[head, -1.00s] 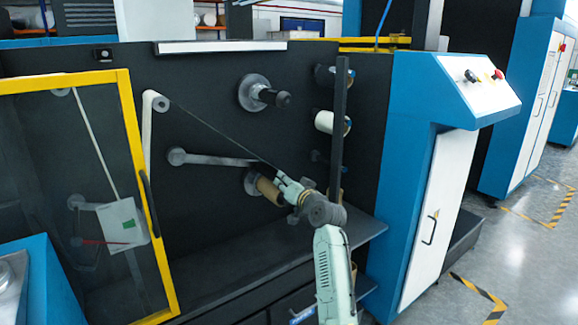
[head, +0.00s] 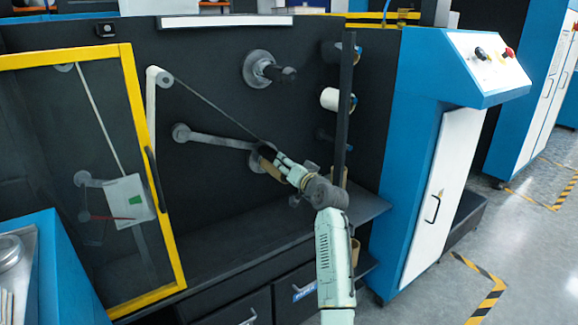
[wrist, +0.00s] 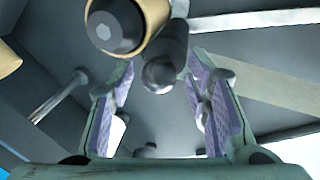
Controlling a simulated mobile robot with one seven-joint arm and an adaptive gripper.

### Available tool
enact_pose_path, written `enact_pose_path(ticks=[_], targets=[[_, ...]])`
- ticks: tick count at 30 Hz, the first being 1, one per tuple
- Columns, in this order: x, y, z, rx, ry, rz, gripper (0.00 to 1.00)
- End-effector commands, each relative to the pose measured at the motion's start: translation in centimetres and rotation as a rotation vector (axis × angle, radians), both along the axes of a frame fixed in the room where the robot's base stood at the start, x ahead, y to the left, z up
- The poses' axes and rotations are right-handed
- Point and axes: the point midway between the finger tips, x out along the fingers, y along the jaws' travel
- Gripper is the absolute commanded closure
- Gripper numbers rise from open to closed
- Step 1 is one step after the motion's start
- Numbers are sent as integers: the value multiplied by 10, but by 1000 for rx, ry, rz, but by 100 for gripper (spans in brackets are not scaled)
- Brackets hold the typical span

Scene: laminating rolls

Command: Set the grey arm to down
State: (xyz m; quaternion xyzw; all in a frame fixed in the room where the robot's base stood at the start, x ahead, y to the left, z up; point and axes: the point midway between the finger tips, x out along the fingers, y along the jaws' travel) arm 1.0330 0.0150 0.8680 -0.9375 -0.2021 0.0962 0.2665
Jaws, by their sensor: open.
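The grey arm (head: 215,140) is a flat bar on the dark machine panel. It runs from its round pivot at the left to the right, sloping slightly down, and it also shows in the wrist view (wrist: 250,18). My gripper (head: 264,156) is at its free right end, which it partly hides. In the wrist view my gripper (wrist: 163,90) has its two purple-padded fingers apart. A dark grey roller end (wrist: 163,72) shows between them, apparently on the grey arm. I cannot tell whether a finger touches it.
A cardboard core (wrist: 152,12) on a dark hub (wrist: 115,27) sits close beside the fingers. A hub (head: 268,70) sticks out above, and a dark upright post (head: 345,110) stands at the right. A yellow-framed door (head: 140,130) is at the left.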

Motion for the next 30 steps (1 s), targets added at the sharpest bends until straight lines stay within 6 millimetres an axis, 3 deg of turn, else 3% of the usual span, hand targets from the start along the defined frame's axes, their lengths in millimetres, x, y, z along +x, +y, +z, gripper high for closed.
enact_pose_path(ticks=[8,21,30], targets=[[-16,-9,1,1,-1,-2,56],[-94,-46,7,0,-1,-2,56],[-109,-52,9,0,0,0,56]])
